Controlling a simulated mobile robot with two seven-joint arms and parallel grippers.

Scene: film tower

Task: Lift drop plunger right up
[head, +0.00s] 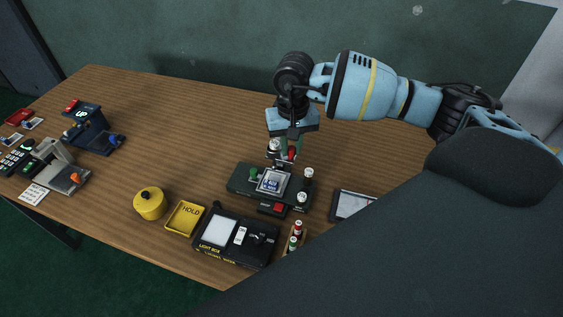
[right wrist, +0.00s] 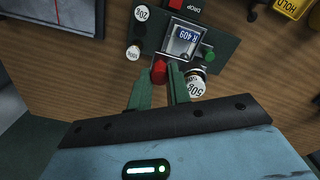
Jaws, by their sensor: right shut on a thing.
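The dark green device (head: 240,184) stands on the wooden table, with a framed window showing a label "R 409" (right wrist: 184,42). A red knob (right wrist: 158,72), which I take to be the drop plunger, stands at its far edge; it also shows in the head view (head: 291,155). My right gripper (head: 290,146) comes down from above at that edge. In the right wrist view its green fingertips (right wrist: 162,76) are closed on either side of the red knob. How far the knob is raised cannot be told. My left gripper is not in view.
White-topped cylinders (head: 308,173) and a green knob (head: 254,174) stand close around the window. A red block (head: 278,208) is at the front, beside a "DROP" label. The light box (head: 210,250), yellow HOLD tray (head: 170,222) and tablet (head: 350,204) are nearby. The table behind is clear.

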